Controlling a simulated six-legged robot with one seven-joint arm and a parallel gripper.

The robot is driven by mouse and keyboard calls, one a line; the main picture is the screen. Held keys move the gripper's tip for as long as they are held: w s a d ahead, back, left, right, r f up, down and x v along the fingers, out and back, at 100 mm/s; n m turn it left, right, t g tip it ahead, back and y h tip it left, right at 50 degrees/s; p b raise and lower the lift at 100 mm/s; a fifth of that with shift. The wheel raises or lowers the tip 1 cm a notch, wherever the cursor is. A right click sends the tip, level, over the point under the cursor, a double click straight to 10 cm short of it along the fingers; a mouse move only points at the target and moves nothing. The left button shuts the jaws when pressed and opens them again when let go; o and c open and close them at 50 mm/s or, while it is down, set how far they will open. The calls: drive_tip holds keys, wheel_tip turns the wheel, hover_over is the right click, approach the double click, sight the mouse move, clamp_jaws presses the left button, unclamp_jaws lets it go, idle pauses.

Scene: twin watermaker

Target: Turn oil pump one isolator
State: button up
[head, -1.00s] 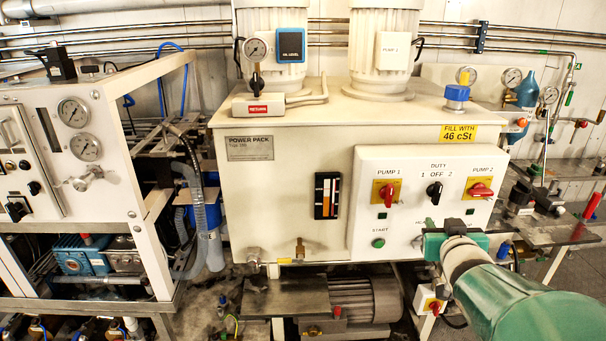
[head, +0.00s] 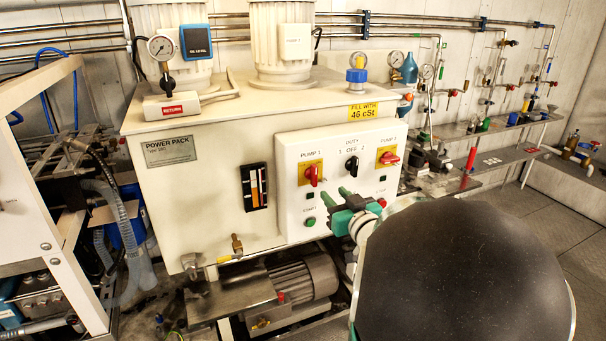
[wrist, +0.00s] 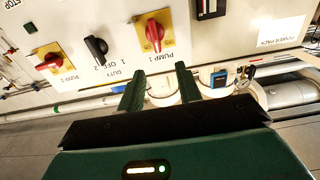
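The pump 1 isolator (head: 312,175) is a red knob on a yellow plate, on the left of the white control panel (head: 290,222). Its handle stands roughly upright. It also shows upside down in the wrist view (wrist: 154,33), above my fingers. My gripper (head: 342,200) is in front of the panel, below and right of the isolator. In the wrist view my gripper (wrist: 158,70) has two green fingers spread apart with nothing between them. They do not appear to touch the isolator.
A black duty switch (head: 352,164) and the red pump 2 isolator (head: 388,158) sit right of pump 1. A green start button (head: 310,221) is below it. The power pack tank (head: 200,200) surrounds the panel. A motor (head: 300,278) lies underneath. Floor is open at right.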

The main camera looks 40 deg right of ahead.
sight(316, 172)
drive_tip(key=x, duration=1.2)
drive_tip(key=shift+d+f, duration=0.1)
drive_tip(key=shift+d, duration=0.25)
clamp_jaws()
